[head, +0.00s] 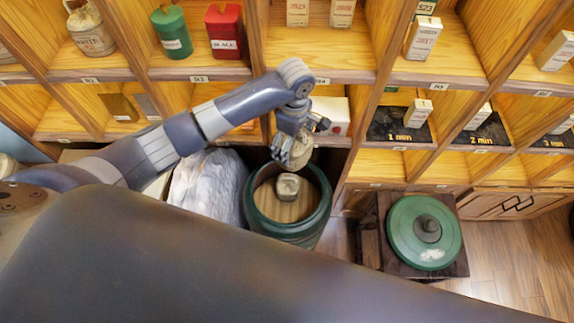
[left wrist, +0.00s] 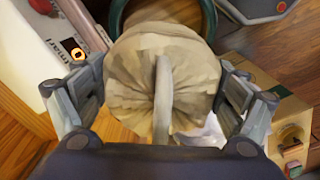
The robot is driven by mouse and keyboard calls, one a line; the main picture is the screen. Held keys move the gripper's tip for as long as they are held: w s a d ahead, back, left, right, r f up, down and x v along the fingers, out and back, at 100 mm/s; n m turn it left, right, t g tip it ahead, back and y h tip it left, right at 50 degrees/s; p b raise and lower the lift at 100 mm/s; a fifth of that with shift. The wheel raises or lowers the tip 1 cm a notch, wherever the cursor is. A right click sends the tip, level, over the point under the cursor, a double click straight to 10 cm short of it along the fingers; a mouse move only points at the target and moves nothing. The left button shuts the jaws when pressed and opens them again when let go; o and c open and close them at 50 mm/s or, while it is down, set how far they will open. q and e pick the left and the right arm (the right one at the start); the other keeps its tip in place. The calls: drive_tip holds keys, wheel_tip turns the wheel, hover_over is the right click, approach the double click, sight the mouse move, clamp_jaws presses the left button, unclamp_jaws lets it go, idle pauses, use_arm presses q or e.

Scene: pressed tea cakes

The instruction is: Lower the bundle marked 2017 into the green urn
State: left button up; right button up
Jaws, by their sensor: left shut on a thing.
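My left gripper (head: 291,150) is shut on a beige cloth-wrapped bundle (head: 301,152), which hangs over the back rim of the urn. In the left wrist view the bundle (left wrist: 150,85) sits between both fingers, with its gathered cloth and a handle-like strip toward me. No 2017 mark shows on it from here. The green urn (head: 300,239) stands open below, and part of its rim (left wrist: 209,20) shows beyond the bundle. My right gripper is not in view.
A green lid (head: 408,243) with a dark knob lies on a dark stand (head: 368,245) right of the urn. A pale wrapped sack (head: 207,185) stands close on the urn's left. Wooden shelves (head: 330,62) with canisters and boxes rise behind.

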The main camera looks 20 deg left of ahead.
use_arm(q)
drive_tip(key=s+f+n+p, duration=0.1)
drive_tip(key=f+n, duration=0.1)
drive_tip(key=s+f+n+p, duration=0.1)
drive_tip(key=s+f, duration=0.1)
drive_tip(key=f, duration=0.1)
drive_tip(key=s+f+n+p, duration=0.1)
drive_tip(key=f+n, duration=0.1)
drive_tip(key=f, duration=0.1)
drive_tip(key=shift+s+f+n, duration=0.2)
drive_tip(key=shift+n, duration=0.1)
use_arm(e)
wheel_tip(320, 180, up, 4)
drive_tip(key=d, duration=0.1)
use_arm(q)
wheel_tip(320, 180, down, 11)
drive_tip(key=b, duration=1.2)
drive_tip(key=shift+s, duration=0.25)
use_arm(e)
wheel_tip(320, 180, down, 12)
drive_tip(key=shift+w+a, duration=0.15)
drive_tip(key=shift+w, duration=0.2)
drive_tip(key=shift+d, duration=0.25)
